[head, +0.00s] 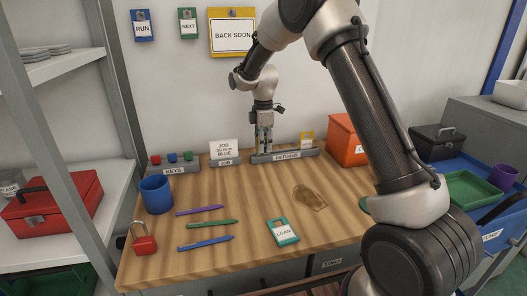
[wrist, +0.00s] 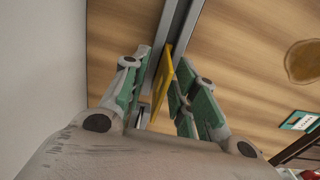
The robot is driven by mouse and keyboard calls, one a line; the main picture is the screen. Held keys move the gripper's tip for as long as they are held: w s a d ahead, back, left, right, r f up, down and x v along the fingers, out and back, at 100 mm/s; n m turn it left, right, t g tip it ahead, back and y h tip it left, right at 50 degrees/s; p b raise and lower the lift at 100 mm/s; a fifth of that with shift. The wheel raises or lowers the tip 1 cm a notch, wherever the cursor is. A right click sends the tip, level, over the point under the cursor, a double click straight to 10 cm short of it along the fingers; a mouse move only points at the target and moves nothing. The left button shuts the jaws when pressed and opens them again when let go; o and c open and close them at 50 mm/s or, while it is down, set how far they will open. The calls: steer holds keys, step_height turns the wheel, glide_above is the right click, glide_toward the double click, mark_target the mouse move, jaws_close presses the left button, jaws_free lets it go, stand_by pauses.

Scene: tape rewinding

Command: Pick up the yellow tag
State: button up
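The yellow tag (head: 307,138) stands upright near the right end of the grey RETURNS rack (head: 287,155) at the back of the table. In the wrist view the tag (wrist: 164,78) is seen nearly edge-on, in line with the gap between my fingers. My gripper (head: 264,148) points down over the left part of the rack; in the head view it is to the left of the tag and apart from it. In the wrist view my gripper (wrist: 158,90) has its green-padded fingers spread, with nothing visibly held.
An orange box (head: 343,137) stands just right of the rack. A JOB card (head: 224,150) and the KEYS rack (head: 174,169) stand to the left. A LOAN tag (head: 283,232), pens, a blue cup (head: 156,194) and a red padlock (head: 144,241) lie nearer.

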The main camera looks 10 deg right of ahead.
steer(key=shift+f, duration=0.6)
jaws_close()
steer(key=shift+r, duration=0.1)
step_height(320, 180, up, 10)
steer(key=shift+f, duration=0.1)
